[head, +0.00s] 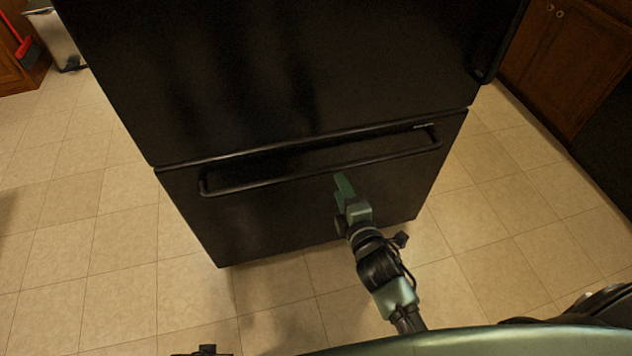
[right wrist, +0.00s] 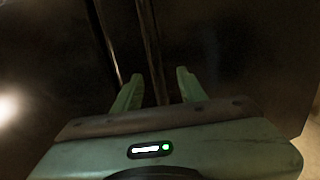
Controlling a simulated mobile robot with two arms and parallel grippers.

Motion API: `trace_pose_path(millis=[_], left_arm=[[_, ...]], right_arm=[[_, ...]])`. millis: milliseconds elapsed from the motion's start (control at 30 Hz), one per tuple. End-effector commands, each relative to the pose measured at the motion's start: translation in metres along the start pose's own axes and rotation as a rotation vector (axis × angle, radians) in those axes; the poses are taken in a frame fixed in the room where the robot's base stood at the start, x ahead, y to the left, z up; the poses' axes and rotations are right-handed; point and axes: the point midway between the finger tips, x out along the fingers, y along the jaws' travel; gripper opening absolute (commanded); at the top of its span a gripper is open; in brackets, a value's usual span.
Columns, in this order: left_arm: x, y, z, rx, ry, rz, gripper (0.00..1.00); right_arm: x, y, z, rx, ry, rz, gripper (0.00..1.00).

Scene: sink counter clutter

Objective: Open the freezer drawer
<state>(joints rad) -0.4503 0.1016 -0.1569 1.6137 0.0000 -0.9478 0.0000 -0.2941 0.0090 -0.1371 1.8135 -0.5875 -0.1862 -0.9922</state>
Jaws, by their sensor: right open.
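The black freezer drawer (head: 270,225) is the lower part of a black fridge and is shut. Its long black bar handle (head: 270,180) runs across the top of the drawer front. My right gripper (head: 342,184) is at the handle, right of its middle, with its green fingertips close to the bar. In the right wrist view the gripper (right wrist: 160,88) is open. The dark handle bar (right wrist: 150,45) shows in line with the gap between the fingers. I cannot tell whether the fingers reach around it. My left gripper is not in view.
The black upper fridge door (head: 280,75) is shut above the drawer. Tiled floor (head: 110,270) is clear left and right of the fridge. Wooden cabinets (head: 565,60) stand at the right. A bin (head: 58,38) and a red broom (head: 24,45) are at the far left.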

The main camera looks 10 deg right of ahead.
Motion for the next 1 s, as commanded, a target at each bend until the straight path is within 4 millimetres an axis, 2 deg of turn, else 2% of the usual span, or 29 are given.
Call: trace_pose_path(millis=[100,500,667,900,1000], left_arm=[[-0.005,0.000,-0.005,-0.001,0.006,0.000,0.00],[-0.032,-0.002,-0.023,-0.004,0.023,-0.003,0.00],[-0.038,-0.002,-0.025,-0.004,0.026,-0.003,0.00],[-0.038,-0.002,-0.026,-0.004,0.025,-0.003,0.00],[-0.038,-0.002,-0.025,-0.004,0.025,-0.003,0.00]], right_arm=[[0.010,0.007,0.001,-0.016,-0.002,0.016,0.41],[0.069,0.006,0.000,-0.011,-0.001,0.012,0.41],[0.077,0.006,0.000,-0.010,-0.001,0.011,0.41],[0.077,0.006,0.000,-0.009,-0.001,0.010,0.41],[0.077,0.006,0.000,-0.009,-0.001,0.010,0.13]])
